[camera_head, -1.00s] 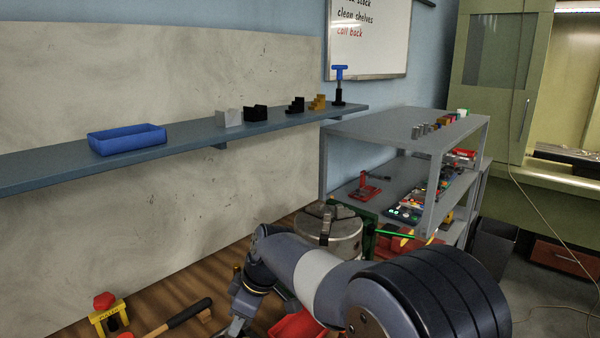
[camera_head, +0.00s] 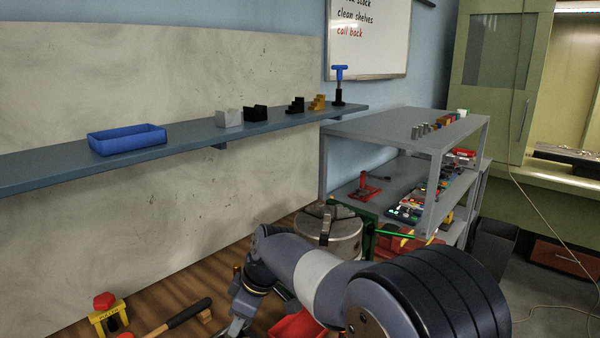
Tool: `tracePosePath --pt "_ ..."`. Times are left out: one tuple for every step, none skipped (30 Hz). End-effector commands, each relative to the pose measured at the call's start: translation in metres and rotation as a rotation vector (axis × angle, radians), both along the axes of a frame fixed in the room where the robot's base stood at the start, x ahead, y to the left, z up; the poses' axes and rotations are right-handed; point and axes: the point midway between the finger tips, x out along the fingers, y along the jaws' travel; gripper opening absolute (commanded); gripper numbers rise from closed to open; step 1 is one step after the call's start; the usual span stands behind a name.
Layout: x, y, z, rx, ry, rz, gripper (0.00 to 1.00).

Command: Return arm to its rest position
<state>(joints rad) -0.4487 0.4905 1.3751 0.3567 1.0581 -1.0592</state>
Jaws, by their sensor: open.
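My arm comes in from the lower right, bends at the elbow and folds down to the left over the wooden bench. My gripper (camera_head: 235,327) is at the bottom edge of the head view, low over the bench. Only its upper part shows; the fingertips are cut off by the frame edge. It is open, and I see nothing held in the part that shows.
A red bin (camera_head: 297,326) and a round metal chuck (camera_head: 330,232) stand close to my arm. A hammer (camera_head: 185,316) and a yellow puller (camera_head: 108,318) lie to the left. A wall shelf (camera_head: 190,143) and grey cart (camera_head: 385,128) are behind.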

Motion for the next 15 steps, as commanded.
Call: tracePosePath --pt "0.0 0.004 -0.011 -0.002 0.005 0.002 0.41" --pt "0.001 0.004 -0.01 -0.001 0.001 -0.014 0.41" --pt "0.001 0.002 -0.007 0.0 -0.001 -0.052 0.41" --pt "0.001 0.001 -0.007 0.0 -0.001 -0.077 0.41" --pt "0.002 0.0 -0.007 -0.001 -0.001 -0.102 0.41" --pt "0.002 -0.001 -0.007 0.0 -0.001 -0.135 0.41" --pt "0.002 -0.002 -0.007 0.0 0.0 -0.158 0.41" --pt "0.002 -0.003 -0.007 0.0 -0.001 -0.18 0.41" --pt "0.003 -0.004 -0.007 -0.002 -0.002 -0.21 0.41" --pt "0.003 -0.005 -0.007 -0.001 -0.002 -0.231 0.41" --pt "0.003 -0.005 -0.007 -0.001 -0.001 -0.251 0.41" --pt "0.003 -0.006 -0.007 -0.001 0.0 -0.275 0.41" --pt "0.003 -0.007 -0.008 -0.001 -0.001 -0.29 0.41" --pt "0.003 -0.007 -0.008 -0.001 -0.002 -0.307 0.41" --pt "0.004 -0.008 -0.008 -0.001 -0.001 -0.324 0.41"
